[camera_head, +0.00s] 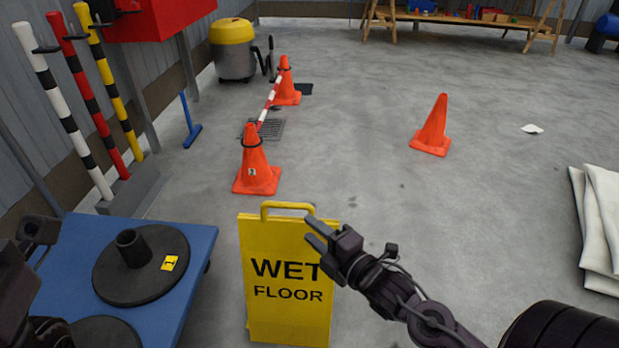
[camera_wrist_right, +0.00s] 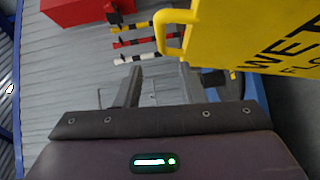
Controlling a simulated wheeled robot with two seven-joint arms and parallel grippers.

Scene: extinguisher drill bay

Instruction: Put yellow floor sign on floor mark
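The yellow floor sign (camera_head: 289,312) stands upright on the floor at the lower middle of the head view, with "WET FLOOR" on its face and a loop handle (camera_head: 287,206) on top. My right gripper (camera_head: 312,234) is open and empty, in front of the sign's upper right part in this view. In the right wrist view the two fingers (camera_wrist_right: 160,88) are apart; the sign (camera_wrist_right: 250,32) fills the upper right, and its handle (camera_wrist_right: 162,34) lies beyond the fingertips, not between them. I cannot make out a floor mark. Dark parts of my left arm show at the left edge; its fingers do not.
A blue table (camera_head: 190,262) with black round bases (camera_head: 140,265) stands at lower left. Orange cones (camera_head: 257,172) with a striped bar stand by a floor grate (camera_head: 268,130). Another cone (camera_head: 433,125) stands alone. White sheets (camera_head: 600,220) lie at right.

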